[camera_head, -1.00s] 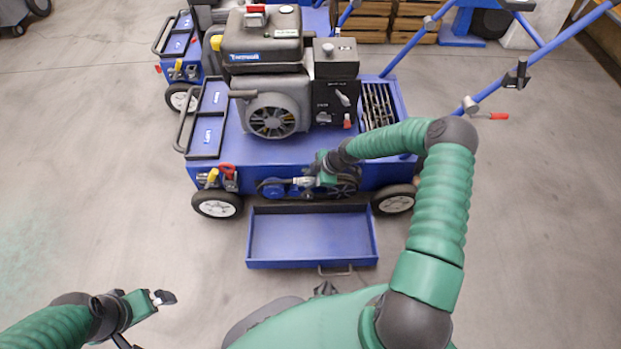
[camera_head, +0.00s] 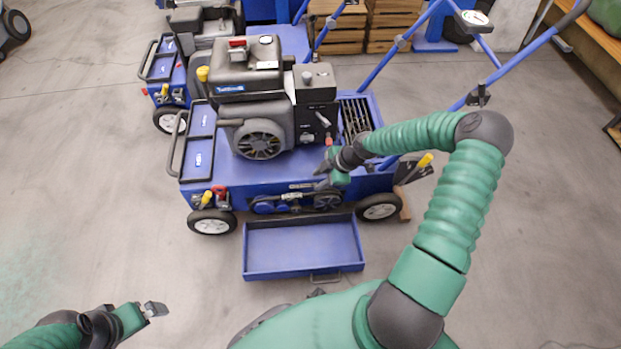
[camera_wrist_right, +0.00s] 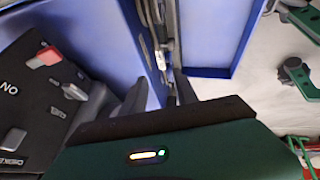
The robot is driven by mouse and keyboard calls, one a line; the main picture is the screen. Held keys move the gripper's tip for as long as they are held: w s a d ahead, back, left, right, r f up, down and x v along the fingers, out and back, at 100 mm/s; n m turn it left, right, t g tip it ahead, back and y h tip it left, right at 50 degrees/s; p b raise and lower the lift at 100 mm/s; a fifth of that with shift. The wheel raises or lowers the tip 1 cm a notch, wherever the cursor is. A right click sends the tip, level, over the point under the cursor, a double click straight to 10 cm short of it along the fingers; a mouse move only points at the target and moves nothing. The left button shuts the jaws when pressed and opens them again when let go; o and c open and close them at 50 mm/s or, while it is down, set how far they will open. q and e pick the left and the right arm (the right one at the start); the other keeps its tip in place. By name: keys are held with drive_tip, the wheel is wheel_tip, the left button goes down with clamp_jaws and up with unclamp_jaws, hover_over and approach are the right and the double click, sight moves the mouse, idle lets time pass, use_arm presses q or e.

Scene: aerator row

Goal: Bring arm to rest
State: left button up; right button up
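My right gripper (camera_head: 324,172) is above the front edge of the blue machine's deck (camera_head: 235,172), beside the black control panel (camera_head: 317,115). In the right wrist view its dark fingers (camera_wrist_right: 160,95) stand apart with nothing between them. The front belt and pulleys (camera_head: 295,203) are below it, and the gripper is clear of them. My left gripper (camera_head: 156,310) is low at the left, over bare floor and away from the machine. Only part of its fingers shows, so its opening cannot be told.
A blue tray (camera_head: 303,275) lies on the floor before the machine. A second machine (camera_head: 165,90) and wooden crates (camera_head: 392,38) are behind. Floor at left and right is free.

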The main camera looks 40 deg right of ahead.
drive_tip(key=s+a+r+m+g+h+p, duration=0.1)
drive_tip(key=s+a+r+m+h, duration=0.1)
drive_tip(key=s+a+r+m, duration=0.6)
drive_tip(key=s+a+r+m+g+h+p, duration=0.1)
drive_tip(key=s+a+r+m, duration=0.45)
drive_tip(key=a+r, duration=0.55)
use_arm(q)
drive_tip(key=w+p+v, duration=0.2)
drive_tip(key=p+v, duration=0.9)
drive_tip(key=v, duration=0.1)
drive_tip(key=w+r+p+v, duration=0.1)
drive_tip(key=w+p+v, duration=0.2)
drive_tip(key=p+v, duration=0.9)
drive_tip(key=w+r+p+v, duration=0.1)
drive_tip(key=w+p+v, duration=0.2)
drive_tip(key=p+v, duration=0.8)
drive_tip(key=shift+r, duration=0.35)
use_arm(e)
drive_tip(key=w+v, duration=0.2)
drive_tip(key=v, duration=0.9)
drive_tip(key=w+r+v, duration=0.1)
drive_tip(key=w+v, duration=0.2)
drive_tip(key=v, duration=0.8)
drive_tip(key=w+r+v, duration=0.1)
drive_tip(key=w+v, duration=0.2)
drive_tip(key=v, duration=0.8)
drive_tip(key=shift+s+a+n, duration=0.15)
drive_tip(key=shift+a+n, duration=0.15)
drive_tip(key=shift+n, duration=0.15)
drive_tip(key=shift+r, duration=0.15)
